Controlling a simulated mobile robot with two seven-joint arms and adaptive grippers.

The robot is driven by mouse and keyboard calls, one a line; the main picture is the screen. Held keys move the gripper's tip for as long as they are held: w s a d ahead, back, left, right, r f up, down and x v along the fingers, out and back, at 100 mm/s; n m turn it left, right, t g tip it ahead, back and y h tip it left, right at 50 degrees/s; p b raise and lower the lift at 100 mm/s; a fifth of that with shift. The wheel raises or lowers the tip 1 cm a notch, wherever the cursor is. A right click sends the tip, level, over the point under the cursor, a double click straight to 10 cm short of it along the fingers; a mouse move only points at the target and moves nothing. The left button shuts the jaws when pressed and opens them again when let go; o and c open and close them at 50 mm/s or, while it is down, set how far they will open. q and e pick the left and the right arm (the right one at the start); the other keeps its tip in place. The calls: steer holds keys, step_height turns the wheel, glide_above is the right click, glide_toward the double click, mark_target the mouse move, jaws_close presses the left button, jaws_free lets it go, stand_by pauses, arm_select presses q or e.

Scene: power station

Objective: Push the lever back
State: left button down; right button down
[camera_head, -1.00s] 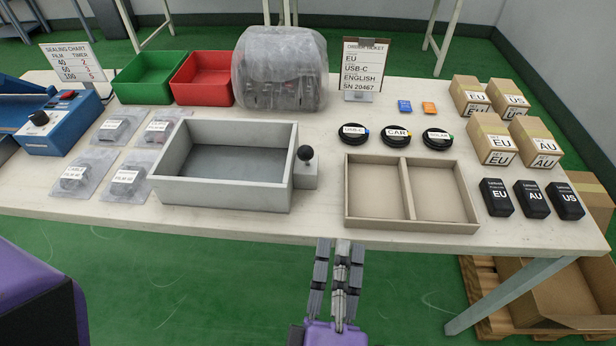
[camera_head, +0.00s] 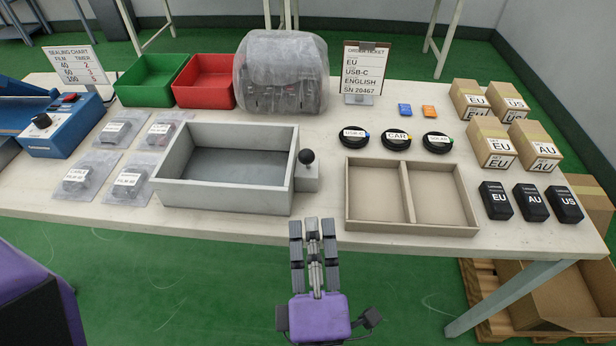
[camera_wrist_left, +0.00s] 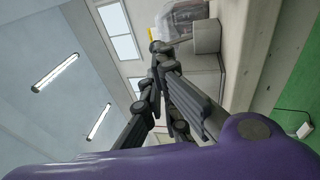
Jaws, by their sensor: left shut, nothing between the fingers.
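The lever (camera_head: 306,157) has a black ball knob on a short stem. It stands on a small grey block at the right side of the open grey metal box (camera_head: 168,190) in the head view. My left gripper (camera_head: 313,222) is in front of the table's front edge, nearer to me than the lever and apart from it. Its fingers are shut with nothing between them and point toward the table. The fingers also show in the left wrist view (camera_wrist_left: 160,50), where the knob cannot be made out clearly. My right gripper is not in view.
A divided cardboard tray (camera_head: 408,227) lies just right of the lever. A plastic-wrapped machine (camera_head: 281,70) stands behind the box, beside a red bin (camera_head: 205,92) and a green bin (camera_head: 150,94). Bagged packets lie left of the box. The table's front edge (camera_head: 250,232) is bare.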

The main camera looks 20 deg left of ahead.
mark_target(307, 164)
arm_select(q)
steer(key=p+x, duration=0.1)
steer(key=x, duration=0.8)
steer(key=shift+w, duration=0.35)
steer(key=shift+a+r, duration=0.1)
steer(key=shift+r+p, duration=0.4)
steer(key=shift+p, duration=0.65)
steer(key=shift+w, duration=0.1)
steer(key=shift+g+p, duration=0.3)
steer(key=shift+p, duration=0.15)
